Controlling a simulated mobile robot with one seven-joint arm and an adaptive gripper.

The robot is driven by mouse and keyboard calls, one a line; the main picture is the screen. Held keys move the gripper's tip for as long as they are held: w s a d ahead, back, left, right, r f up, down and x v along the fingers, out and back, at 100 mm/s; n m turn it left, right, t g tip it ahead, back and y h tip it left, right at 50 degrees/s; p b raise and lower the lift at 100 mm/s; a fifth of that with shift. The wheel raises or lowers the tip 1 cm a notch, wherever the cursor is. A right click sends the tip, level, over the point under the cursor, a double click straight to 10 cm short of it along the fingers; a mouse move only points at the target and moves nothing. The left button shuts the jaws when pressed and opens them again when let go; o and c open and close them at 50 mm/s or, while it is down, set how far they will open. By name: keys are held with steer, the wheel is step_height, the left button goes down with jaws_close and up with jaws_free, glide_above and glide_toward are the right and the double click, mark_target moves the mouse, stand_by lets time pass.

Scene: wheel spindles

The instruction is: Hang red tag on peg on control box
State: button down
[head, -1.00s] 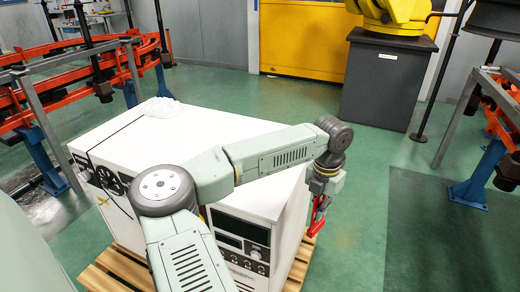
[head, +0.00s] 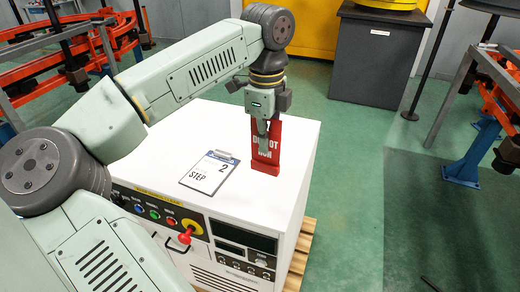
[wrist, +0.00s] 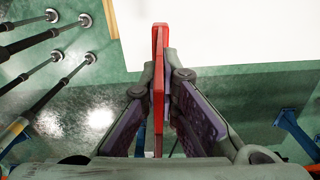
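The red tag (head: 276,143) bears white lettering, partly covered by my gripper, that seems to read "DO NOT RUN". My gripper (head: 262,148) is shut on it, and in the head view they overlap the right part of the white control box's top (head: 305,135). In the wrist view the red tag (wrist: 158,75) is edge-on between my two fingers (wrist: 160,110), with green floor behind and a white surface beyond.
A clipboard (head: 209,172) marked "2 STEP" lies on the box top, left of the tag. The box stands on a wooden pallet (head: 300,255). Orange and blue racks (head: 480,150) stand to the right and others to the left. The floor right of the box is clear.

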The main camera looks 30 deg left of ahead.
mark_target(265, 172)
steer(key=shift+d, duration=0.1)
step_height(265, 172, down, 10)
steer(key=b, duration=0.5)
steer(key=shift+r, duration=0.25)
steer(key=shift+b, duration=0.3)
steer(key=shift+f, duration=0.25)
steer(key=c, duration=1.8)
jaws_free()
steer(key=shift+r, duration=0.15)
